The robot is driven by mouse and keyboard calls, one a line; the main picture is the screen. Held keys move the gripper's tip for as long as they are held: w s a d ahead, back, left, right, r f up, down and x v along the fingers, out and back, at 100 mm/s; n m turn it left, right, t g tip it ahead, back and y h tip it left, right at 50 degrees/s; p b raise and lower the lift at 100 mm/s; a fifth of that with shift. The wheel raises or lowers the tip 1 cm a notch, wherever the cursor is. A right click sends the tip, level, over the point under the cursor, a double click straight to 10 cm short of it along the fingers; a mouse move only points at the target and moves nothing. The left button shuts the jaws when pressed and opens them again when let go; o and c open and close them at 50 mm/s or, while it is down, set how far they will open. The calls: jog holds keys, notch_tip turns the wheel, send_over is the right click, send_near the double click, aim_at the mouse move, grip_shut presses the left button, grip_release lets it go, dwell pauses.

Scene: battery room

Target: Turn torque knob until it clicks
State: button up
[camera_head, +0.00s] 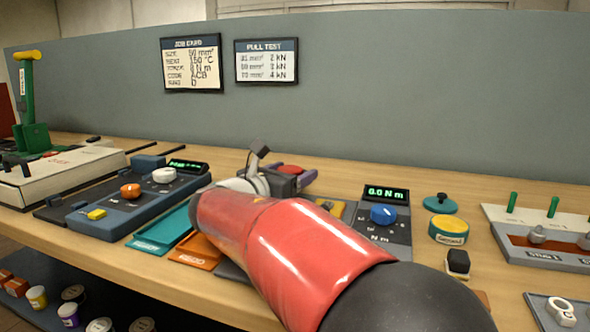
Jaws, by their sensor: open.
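The torque knob (383,214) is blue and round with a pale pointer mark. It sits on a dark grey torque unit (398,232) marked "N m", right of my arm. The unit's green display (386,194) reads 0.0 N m. My gripper (285,160) is open at the far end of my red arm, left of the knob and apart from it. A red round thing and a purple piece show just beyond the gripper. Whether anything lies between the fingers is hard to tell. My arm hides the unit's left front part.
A blue unit with an orange knob (130,190) and a white knob (164,174) stands at left. Teal (160,232) and orange (193,252) trays lie left of my arm. A yellow tin (448,230) and a stud rack (545,246) are at right. A grey panel (400,100) closes the back.

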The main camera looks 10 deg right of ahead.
jog(key=shift+x, duration=0.8)
jog(key=c, duration=1.4)
